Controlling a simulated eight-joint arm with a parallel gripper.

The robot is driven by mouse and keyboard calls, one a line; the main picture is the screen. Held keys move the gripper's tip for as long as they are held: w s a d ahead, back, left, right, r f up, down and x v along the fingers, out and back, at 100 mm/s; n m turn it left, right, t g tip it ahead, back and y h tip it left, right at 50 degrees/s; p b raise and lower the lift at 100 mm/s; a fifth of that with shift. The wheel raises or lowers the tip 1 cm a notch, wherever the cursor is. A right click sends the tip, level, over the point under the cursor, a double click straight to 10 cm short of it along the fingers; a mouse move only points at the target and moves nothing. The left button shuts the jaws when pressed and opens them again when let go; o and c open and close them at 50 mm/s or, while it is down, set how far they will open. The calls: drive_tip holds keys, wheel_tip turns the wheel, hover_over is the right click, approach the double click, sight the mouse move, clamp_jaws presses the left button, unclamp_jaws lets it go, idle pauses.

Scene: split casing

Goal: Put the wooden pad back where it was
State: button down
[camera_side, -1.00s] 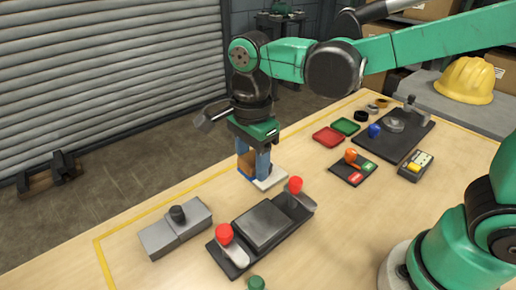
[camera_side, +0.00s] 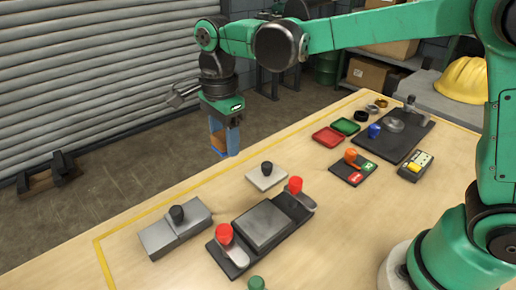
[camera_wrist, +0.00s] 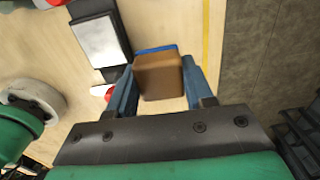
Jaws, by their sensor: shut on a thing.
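The wooden pad (camera_side: 216,126) is a brown block held between the blue fingers of my gripper (camera_side: 222,145). A pale plate with a black knob (camera_side: 266,177) lies on the table, apart from my gripper.
A black fixture with a grey plate (camera_side: 263,226) and two red-knobbed clamps is in front. A grey block with a black knob (camera_side: 176,230) is left of it. Red (camera_side: 327,137) and green (camera_side: 346,126) trays and a dark board (camera_side: 397,139) are farther back.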

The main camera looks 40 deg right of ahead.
sight(231, 199)
wheel_tip(231, 199, down, 13)
drive_tip(key=shift+f, duration=0.1)
idle(0.3)
drive_tip(key=shift+f, duration=0.25)
drive_tip(key=shift+f, duration=0.15)
drive_tip(key=shift+c, duration=1.7)
unclamp_jaws()
wheel_tip(231, 199, up, 13)
drive_tip(key=shift+f, duration=0.2)
drive_tip(key=s+d+r+n+t, duration=0.2)
drive_tip(key=s+d+n+t, duration=0.5)
drive_tip(key=n, duration=1.1)
drive_tip(key=shift+s+d, duration=1.4)
drive_tip(key=shift+d, duration=0.55)
